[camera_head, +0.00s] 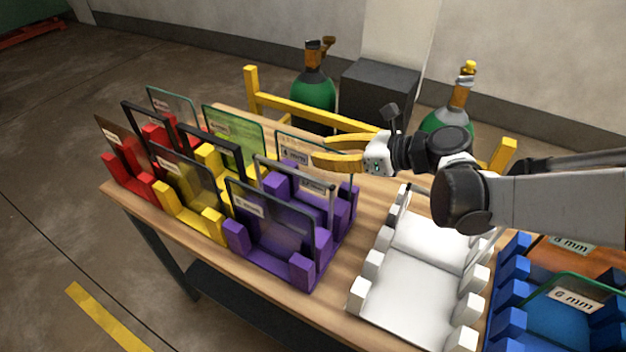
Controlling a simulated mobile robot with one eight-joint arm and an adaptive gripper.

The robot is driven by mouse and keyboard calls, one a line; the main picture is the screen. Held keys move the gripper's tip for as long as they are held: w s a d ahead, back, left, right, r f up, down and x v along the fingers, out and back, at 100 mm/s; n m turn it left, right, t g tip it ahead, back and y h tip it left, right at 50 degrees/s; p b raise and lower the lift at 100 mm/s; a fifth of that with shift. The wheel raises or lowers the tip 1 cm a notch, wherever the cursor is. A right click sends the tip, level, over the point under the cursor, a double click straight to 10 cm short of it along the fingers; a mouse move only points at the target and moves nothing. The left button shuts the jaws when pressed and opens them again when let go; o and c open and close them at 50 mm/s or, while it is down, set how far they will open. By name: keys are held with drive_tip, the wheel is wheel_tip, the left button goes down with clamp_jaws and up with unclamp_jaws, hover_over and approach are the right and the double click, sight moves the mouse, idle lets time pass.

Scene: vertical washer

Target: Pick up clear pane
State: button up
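Several glass panes stand upright in the coloured racks, and more than one looks clear. A clear pane with a dark green edge and a label (291,146) stands at the back of the purple rack (238,237). A framed clear pane (283,173) stands in the middle of that rack, and a smoky pane (257,211) stands at its front. My gripper (322,150) has yellow fingers apart, with a gap between them. The fingers overlap the right part of the back pane in the picture. I cannot tell whether they touch it. No pane is visibly held.
Red (127,178) and yellow (187,212) racks with panes stand at left. An empty white rack (401,290) is right of the purple one. A blue rack (512,280) holds labelled panes at far right. Green gas cylinders (314,93) stand behind the wooden table (345,262).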

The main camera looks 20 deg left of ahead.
drive_tip(key=b+x, duration=0.1)
drive_tip(key=x, duration=0.2)
drive_tip(key=shift+w+a+f, duration=0.1)
drive_tip(key=shift+w+a, duration=0.05)
drive_tip(key=shift+a, duration=0.1)
clamp_jaws()
